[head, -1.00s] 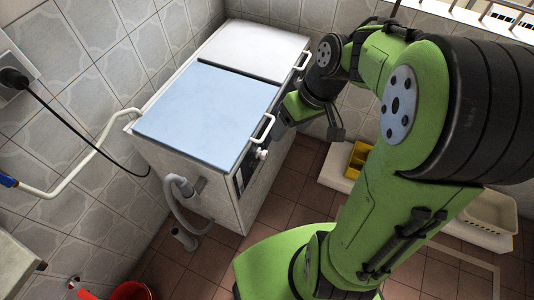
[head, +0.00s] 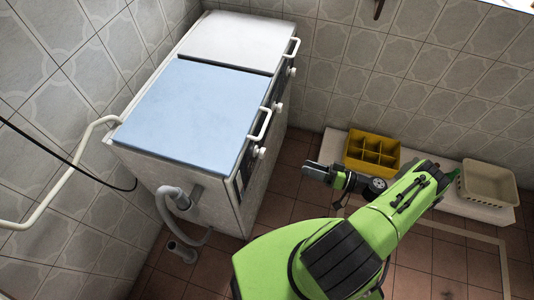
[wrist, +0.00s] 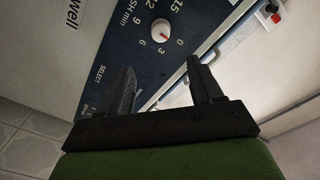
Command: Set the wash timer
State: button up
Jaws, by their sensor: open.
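The washing machine (head: 190,140) has a blue lid and a white lid, with white knobs along its front panel. In the wrist view, the wash dial (wrist: 160,27) is a white knob with a red mark, on a dark panel marked "WASH min" with numbers from 0 to 15. The red mark faces down-right, towards the 0. My gripper (wrist: 160,68) is open and empty, its two dark fingers below the dial in the picture, apart from it. In the head view, my gripper (head: 308,169) is over the floor, right of the machine front.
White handles (head: 262,123) stick out from the machine's front edge. A grey hose (head: 170,215) hangs at its near side. A yellow divided crate (head: 371,153) and a beige basket (head: 487,183) stand on a low white platform along the back wall. Tiled floor lies between.

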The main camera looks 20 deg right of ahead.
aim_at(260, 153)
jog(key=x, duration=1.5)
jog(key=shift+a, duration=0.1)
jog(key=shift+c, duration=0.3)
jog(key=c, duration=1)
jog(key=m+b, duration=0.3)
jog(key=m, duration=0.7)
jog(key=shift+m+g+b, duration=0.3)
jog(key=shift+b, duration=0.1)
jog(key=shift+m, duration=0.3)
